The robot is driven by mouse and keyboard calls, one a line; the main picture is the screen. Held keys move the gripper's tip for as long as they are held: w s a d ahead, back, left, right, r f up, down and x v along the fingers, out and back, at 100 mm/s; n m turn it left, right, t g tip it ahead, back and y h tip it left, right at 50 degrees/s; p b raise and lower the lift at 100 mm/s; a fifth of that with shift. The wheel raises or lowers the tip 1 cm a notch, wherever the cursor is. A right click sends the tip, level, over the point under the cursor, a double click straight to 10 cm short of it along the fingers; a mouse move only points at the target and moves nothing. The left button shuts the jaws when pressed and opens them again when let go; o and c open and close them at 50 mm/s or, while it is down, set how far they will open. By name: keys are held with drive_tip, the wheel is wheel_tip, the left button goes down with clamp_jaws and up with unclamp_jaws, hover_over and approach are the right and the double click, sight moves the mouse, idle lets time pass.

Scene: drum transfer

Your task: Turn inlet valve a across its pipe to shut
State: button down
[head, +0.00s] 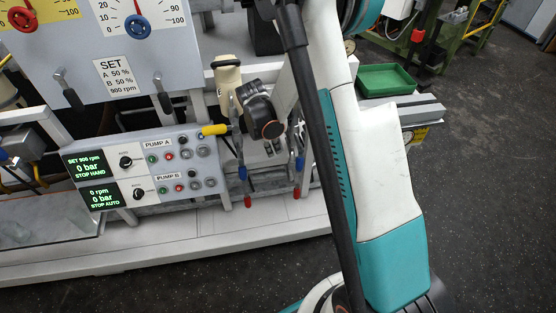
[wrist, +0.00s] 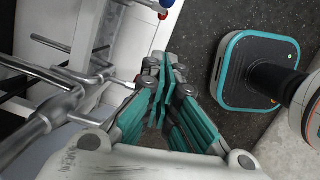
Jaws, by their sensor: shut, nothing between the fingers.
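My gripper (wrist: 160,65) shows in the wrist view with its teal-padded fingers together and nothing between them. In the head view my arm hides much of the pipework, and I cannot make out the fingertips there. Upright pipes with red ends (head: 248,201) and (head: 297,194) and blue parts (head: 243,173) and (head: 300,163) stand right of the pump box. No label marks inlet valve a, so I cannot tell which it is. In the wrist view, silver pipework (wrist: 60,112) lies left of the fingers, apart from them. A red end (wrist: 162,15) shows beyond at the top.
The pump control box (head: 140,170) has lit displays and knobs. A gauge panel (head: 110,65) with two small levers stands behind it. A yellow handle (head: 214,129) sticks out near the box. A green tray (head: 385,80) is at right.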

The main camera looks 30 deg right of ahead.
sight(300, 159)
drive_tip(key=d+f+b, duration=0.5)
drive_tip(key=d+f, duration=0.1)
drive_tip(key=f, duration=0.5)
drive_tip(key=shift+f+n, duration=0.15)
drive_tip(key=shift+n, duration=0.25)
drive_tip(key=shift+d+f, duration=0.1)
